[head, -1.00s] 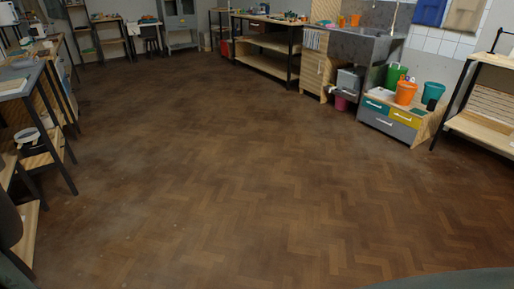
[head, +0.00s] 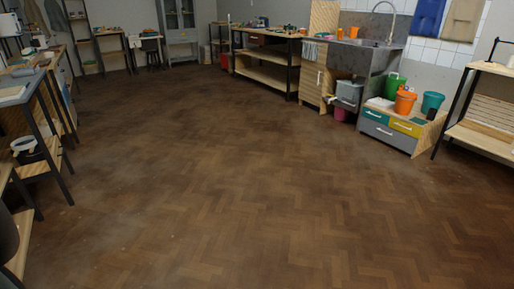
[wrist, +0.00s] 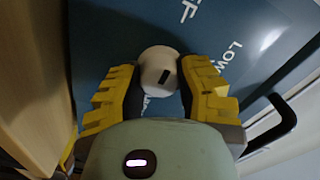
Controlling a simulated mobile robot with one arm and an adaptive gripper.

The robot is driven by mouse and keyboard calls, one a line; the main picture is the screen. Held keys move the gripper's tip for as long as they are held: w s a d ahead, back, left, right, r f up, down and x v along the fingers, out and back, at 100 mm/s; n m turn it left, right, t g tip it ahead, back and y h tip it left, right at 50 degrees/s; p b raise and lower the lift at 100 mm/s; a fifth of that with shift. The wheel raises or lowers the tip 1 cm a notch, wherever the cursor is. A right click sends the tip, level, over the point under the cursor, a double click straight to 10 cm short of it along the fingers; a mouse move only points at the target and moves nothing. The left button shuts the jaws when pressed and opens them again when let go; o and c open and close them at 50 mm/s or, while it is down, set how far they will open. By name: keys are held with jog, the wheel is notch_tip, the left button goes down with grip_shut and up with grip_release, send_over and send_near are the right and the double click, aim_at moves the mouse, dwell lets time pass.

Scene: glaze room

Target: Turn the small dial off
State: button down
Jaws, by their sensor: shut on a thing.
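The small dial (wrist: 159,66) is a round, pale knob with a dark mark on it, in the upper middle of the wrist view. It sits on a dark blue panel (wrist: 120,35) with white lettering; "LOW" shows to the right of the dial and part of a word ending in "F" above it. My gripper (wrist: 160,84) has its yellow-and-black fingers on both sides of the dial and is shut on it. More lettering below the dial is partly hidden. Neither the dial nor my gripper shows in the head view.
A black handle (wrist: 285,125) stands out right of the panel in the wrist view. A wooden surface (wrist: 35,80) is close on the left. In the head view, the wooden floor (head: 230,190) is open, with benches on the left and a sink (head: 362,55) at the back right.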

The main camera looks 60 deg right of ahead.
jog(key=shift+s+a+f, duration=0.1)
jog(key=shift+f, duration=0.2)
jog(key=c, duration=1)
grip_release()
jog(key=o, duration=0.5)
jog(key=shift+a+r, duration=0.15)
jog(key=shift+r, duration=0.05)
jog(key=shift+c, duration=0.2)
jog(key=v, duration=0.7)
jog(key=shift+d, duration=0.4)
